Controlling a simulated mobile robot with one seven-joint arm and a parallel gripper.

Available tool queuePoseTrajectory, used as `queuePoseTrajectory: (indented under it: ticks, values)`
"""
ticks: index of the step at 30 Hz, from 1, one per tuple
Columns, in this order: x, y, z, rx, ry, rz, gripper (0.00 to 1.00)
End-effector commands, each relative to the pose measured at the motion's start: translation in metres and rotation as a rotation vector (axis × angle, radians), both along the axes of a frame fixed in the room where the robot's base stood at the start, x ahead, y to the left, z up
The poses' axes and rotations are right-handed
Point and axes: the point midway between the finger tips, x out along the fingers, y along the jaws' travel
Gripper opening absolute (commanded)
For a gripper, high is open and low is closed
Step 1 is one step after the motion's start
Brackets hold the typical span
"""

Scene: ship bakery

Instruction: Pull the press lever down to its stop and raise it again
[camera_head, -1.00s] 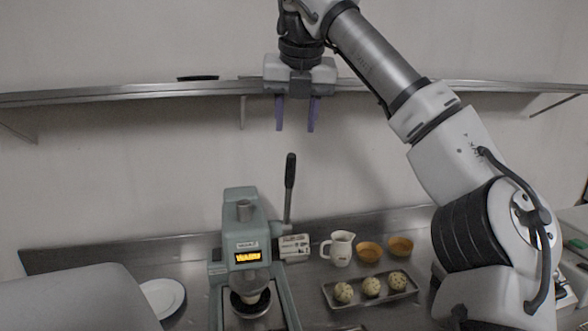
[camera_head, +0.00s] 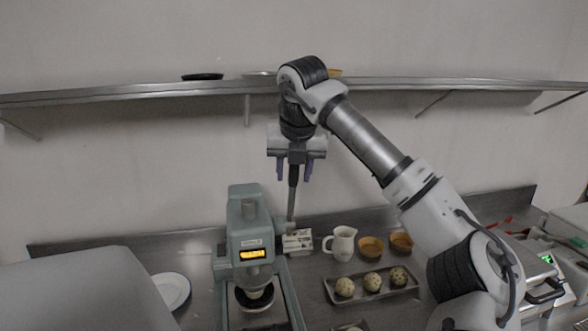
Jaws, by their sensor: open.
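The press (camera_head: 249,232) is a grey-green machine with a lit orange display, standing on the steel counter at lower centre. Its lever (camera_head: 292,200) rises upright on the right side, with a dark handle on top. My gripper (camera_head: 293,177) points down at the top of the lever. Its two purple fingers are open, one on each side of the dark handle in the picture. I cannot tell whether they touch it. The gripper body hides the handle's top end.
A small box (camera_head: 297,241) sits right of the press. A white jug (camera_head: 342,243), two orange bowls (camera_head: 371,247) and a tray (camera_head: 394,291) with several speckled dough balls stand farther right. A white plate (camera_head: 171,290) lies left. A shelf (camera_head: 180,90) crosses the wall above.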

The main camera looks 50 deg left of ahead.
Motion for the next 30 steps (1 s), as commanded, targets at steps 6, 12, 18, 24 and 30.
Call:
queuePoseTrajectory:
  ticks: [6,12,18,24,30]
  values:
    - [-0.0002,0.0000,0.0001,0.000,0.000,0.000,0.26]
    - [-0.0001,-0.0001,0.0003,0.000,0.000,0.000,0.00]
    - [-0.0001,-0.0001,0.0004,0.000,0.000,0.000,0.00]
    - [0.0007,-0.0010,-0.0008,0.004,-0.002,0.000,0.00]
    - [0.0055,-0.0061,-0.0055,0.033,-0.018,-0.001,0.00]
